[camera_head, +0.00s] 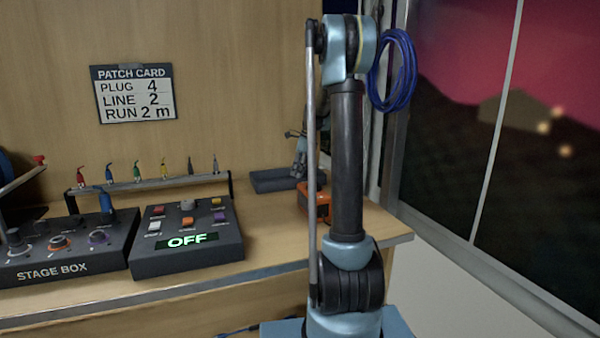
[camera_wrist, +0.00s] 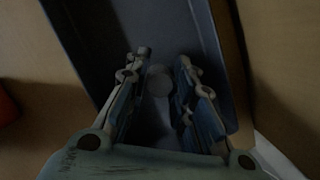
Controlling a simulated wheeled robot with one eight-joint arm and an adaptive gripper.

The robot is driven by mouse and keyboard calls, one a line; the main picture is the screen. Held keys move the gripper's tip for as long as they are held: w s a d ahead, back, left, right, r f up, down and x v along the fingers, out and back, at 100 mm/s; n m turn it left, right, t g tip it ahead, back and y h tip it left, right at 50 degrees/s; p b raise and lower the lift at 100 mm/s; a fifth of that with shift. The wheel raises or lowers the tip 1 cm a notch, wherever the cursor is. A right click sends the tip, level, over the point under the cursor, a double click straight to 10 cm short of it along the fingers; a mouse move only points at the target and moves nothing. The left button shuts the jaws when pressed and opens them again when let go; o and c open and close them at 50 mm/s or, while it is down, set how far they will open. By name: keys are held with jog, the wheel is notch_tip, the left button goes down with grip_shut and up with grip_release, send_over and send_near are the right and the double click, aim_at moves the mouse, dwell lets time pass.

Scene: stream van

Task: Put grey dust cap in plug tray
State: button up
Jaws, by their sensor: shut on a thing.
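My gripper (camera_head: 298,160) is over the right end of the bench, partly hidden behind my own arm. In the wrist view my gripper (camera_wrist: 163,68) has its two fingers closed on the grey dust cap (camera_wrist: 158,82), a pale round-ended piece between them. The plug tray (camera_head: 266,182) is a shallow dark blue-grey tray at the back right of the bench. In the wrist view the tray (camera_wrist: 145,25) lies beneath the fingers and the cap. The gap between cap and tray floor is hard to judge in the dim light. The cap is hidden in the head view.
A red-orange box (camera_head: 306,203) stands just in front of the tray. A rack (camera_head: 150,186) with several coloured plugs is to its left, behind the switch box (camera_head: 187,236) and stage box (camera_head: 65,248). A blue cable coil (camera_head: 392,70) hangs at the right.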

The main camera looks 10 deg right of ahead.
jog(key=o, duration=0.8)
jog(key=shift+f, duration=0.1)
jog(key=v, duration=1.2)
dwell(0.3)
